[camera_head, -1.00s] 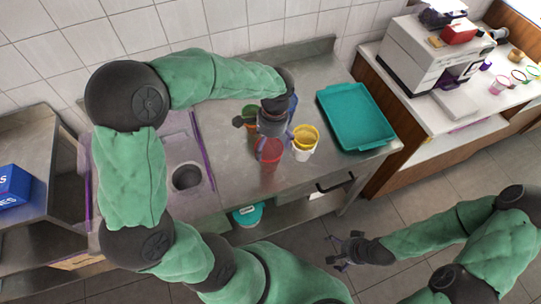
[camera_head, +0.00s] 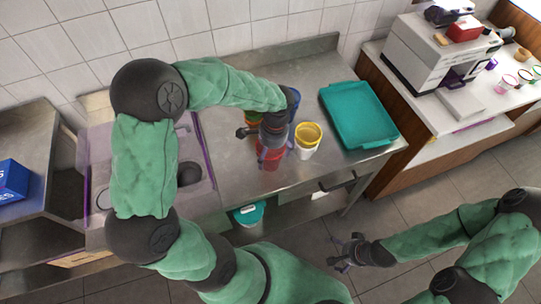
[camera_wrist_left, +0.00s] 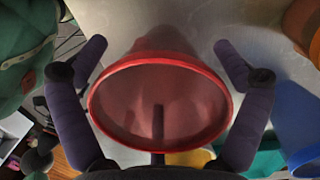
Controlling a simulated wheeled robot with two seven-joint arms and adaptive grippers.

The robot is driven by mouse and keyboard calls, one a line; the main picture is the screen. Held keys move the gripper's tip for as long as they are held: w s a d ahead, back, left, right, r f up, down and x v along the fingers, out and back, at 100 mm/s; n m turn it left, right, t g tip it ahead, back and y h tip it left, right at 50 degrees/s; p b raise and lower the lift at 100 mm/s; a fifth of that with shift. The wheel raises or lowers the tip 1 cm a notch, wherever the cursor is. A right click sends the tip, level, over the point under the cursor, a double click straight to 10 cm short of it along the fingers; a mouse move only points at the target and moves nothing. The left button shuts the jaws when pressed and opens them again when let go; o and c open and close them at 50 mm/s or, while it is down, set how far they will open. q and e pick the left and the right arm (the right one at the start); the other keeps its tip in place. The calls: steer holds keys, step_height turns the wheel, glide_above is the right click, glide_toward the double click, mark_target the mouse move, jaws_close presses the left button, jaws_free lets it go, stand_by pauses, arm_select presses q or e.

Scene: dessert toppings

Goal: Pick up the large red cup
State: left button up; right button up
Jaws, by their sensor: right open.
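The large red cup (camera_head: 270,158) stands on the steel counter, partly hidden by my left gripper (camera_head: 272,147). In the left wrist view the red cup (camera_wrist_left: 160,100) fills the middle, its wide open rim facing the camera. The left gripper's dark fingers (camera_wrist_left: 160,58) lie on either side of the cup; gaps show between the fingertips and the cup's narrower body. The left gripper is open around the cup. My right gripper (camera_head: 347,252) is open and empty, in front of the counter and low over the floor.
A white cup with a yellow one (camera_head: 308,136) stands close right of the red cup. A blue cup (camera_head: 295,98) and an orange-and-green cup (camera_head: 252,116) are behind, partly hidden by my arm. A teal tray (camera_head: 358,116) lies right; a sink (camera_head: 190,174) is left.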

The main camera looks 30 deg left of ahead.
arm_select(q)
steer(key=c, duration=0.6)
steer(key=shift+c, duration=0.2)
steer(key=shift+r, duration=0.15)
